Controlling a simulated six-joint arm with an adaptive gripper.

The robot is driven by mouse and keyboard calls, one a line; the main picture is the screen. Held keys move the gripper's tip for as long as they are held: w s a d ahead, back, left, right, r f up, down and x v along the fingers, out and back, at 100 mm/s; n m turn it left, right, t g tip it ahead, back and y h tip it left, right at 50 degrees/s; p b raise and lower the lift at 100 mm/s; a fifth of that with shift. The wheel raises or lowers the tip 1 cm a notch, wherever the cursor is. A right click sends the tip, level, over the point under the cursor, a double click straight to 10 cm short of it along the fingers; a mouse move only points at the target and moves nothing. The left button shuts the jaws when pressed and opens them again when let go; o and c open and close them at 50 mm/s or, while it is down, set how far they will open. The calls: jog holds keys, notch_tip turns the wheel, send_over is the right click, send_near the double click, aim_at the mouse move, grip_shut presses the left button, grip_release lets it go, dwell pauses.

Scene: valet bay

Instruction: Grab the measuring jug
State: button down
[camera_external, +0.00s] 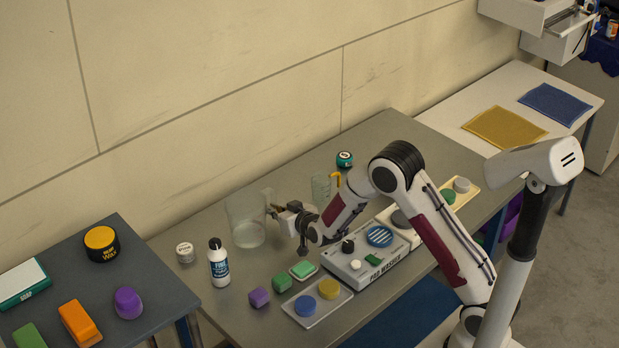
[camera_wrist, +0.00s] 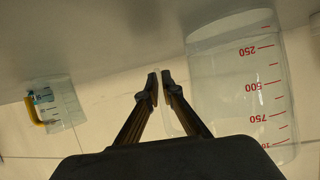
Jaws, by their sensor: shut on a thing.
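A large clear measuring jug (camera_external: 246,224) with red graduations stands on the grey bench. In the wrist view it fills the right side (camera_wrist: 240,85), appearing upside down. My gripper (camera_external: 272,210) is at its right side in the external view. In the wrist view, my gripper's fingertips (camera_wrist: 160,83) are close together, shut on the jug's clear handle, which is only faintly seen between them. A smaller clear jug with a yellow handle (camera_external: 321,188) stands farther right behind my arm; it also shows at left in the wrist view (camera_wrist: 62,102).
A white bottle (camera_external: 219,264) and a small tin (camera_external: 185,252) stand in front of the jug.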

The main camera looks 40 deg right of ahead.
jog(key=shift+r, duration=0.3)
jog(key=shift+r, duration=4.65)
jog(key=shift+r, duration=0.1)
jog(key=shift+w+d, duration=0.1)
jog(key=shift+w, duration=0.05)
